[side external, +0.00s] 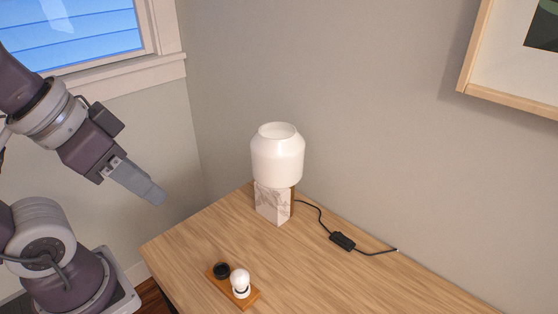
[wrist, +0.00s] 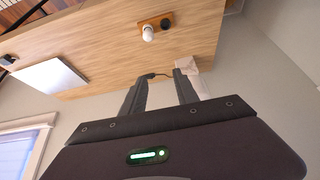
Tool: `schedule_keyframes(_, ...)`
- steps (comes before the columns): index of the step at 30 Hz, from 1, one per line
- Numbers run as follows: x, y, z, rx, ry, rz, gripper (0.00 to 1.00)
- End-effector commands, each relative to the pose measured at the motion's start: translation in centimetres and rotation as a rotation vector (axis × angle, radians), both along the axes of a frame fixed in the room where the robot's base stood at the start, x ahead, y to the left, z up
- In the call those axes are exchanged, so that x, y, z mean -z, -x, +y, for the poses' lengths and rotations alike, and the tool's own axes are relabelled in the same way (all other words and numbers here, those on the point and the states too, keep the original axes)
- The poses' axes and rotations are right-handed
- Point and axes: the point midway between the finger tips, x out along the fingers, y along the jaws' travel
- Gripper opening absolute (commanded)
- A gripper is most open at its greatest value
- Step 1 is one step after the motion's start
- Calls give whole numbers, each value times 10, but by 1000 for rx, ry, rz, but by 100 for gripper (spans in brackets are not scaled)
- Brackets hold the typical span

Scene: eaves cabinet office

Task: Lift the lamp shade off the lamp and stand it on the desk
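The lamp has a white shade (side external: 277,158) with an open top, seated on a marble block base (side external: 272,203). It stands upright on the wooden desk (side external: 200,250) near the wall. In the wrist view the pale lamp (wrist: 201,84) is at the right, partly hidden behind one finger. My gripper (side external: 155,197) is left of the lamp in the side view, apart from it, tilted downward. In the wrist view my gripper (wrist: 159,78) has its two fingers spread with nothing between them.
A small wooden board (side external: 250,295) holds a white bulb (side external: 240,281) and a black round piece (side external: 221,270) near the front. A black cord with a switch (side external: 342,241) runs right of the lamp. A flat pale object (wrist: 48,86) lies on the desk in the wrist view.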

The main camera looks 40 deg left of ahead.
Motion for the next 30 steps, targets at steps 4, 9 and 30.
schedule_keyframes(4, 0, 0, 0, 0, 0, 0, 36)
schedule_keyframes(9, 0, 0, 0, 0, 0, 0, 36)
schedule_keyframes(30, -27, -224, 37, 681, -276, 287, 37)
